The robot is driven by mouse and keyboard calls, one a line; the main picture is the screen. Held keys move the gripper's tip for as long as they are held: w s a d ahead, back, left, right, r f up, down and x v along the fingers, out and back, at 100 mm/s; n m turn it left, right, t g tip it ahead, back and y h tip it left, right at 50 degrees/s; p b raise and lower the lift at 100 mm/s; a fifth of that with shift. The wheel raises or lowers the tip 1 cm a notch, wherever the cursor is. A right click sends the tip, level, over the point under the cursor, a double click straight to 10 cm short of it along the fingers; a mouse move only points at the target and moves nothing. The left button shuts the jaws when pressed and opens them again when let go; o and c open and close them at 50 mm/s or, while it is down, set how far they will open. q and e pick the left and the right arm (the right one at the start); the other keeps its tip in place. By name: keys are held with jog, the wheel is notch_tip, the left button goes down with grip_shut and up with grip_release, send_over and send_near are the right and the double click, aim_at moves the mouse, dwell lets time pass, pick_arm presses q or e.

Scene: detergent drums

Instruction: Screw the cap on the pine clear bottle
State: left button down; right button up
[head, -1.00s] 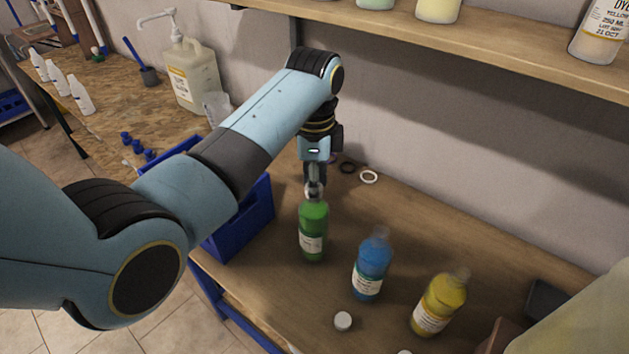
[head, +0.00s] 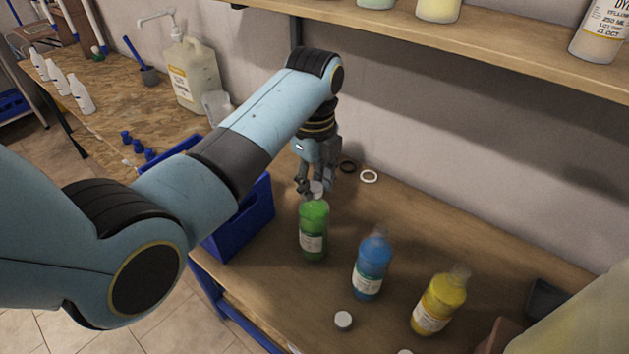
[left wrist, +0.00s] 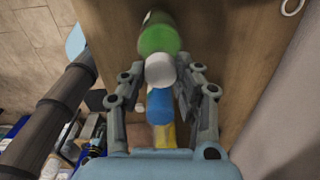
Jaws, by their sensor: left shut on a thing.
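The clear bottle with green liquid and a white label (head: 313,232), which I take to be the pine one, stands upright on the wooden table near the blue crate. My left gripper (head: 318,188) points down over its neck. It is shut on a white cap (head: 317,188) right at the bottle's mouth. In the left wrist view the white cap (left wrist: 160,69) sits between the two fingers, with the green bottle (left wrist: 159,36) directly behind it. Whether the thread has caught cannot be seen. My right gripper is in no view.
A blue-liquid bottle (head: 372,266) and a yellow-liquid bottle (head: 438,303) stand to the right. A loose white cap (head: 343,320) lies in front. A blue crate (head: 245,228) is at left. A black ring (head: 348,167) and a white ring (head: 369,177) lie near the wall.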

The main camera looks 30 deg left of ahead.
pick_arm(q)
jog(key=shift+s+f, duration=0.1)
jog(key=m, duration=0.5)
jog(key=shift+c, duration=2.4)
grip_release()
jog(key=shift+r, duration=4.05)
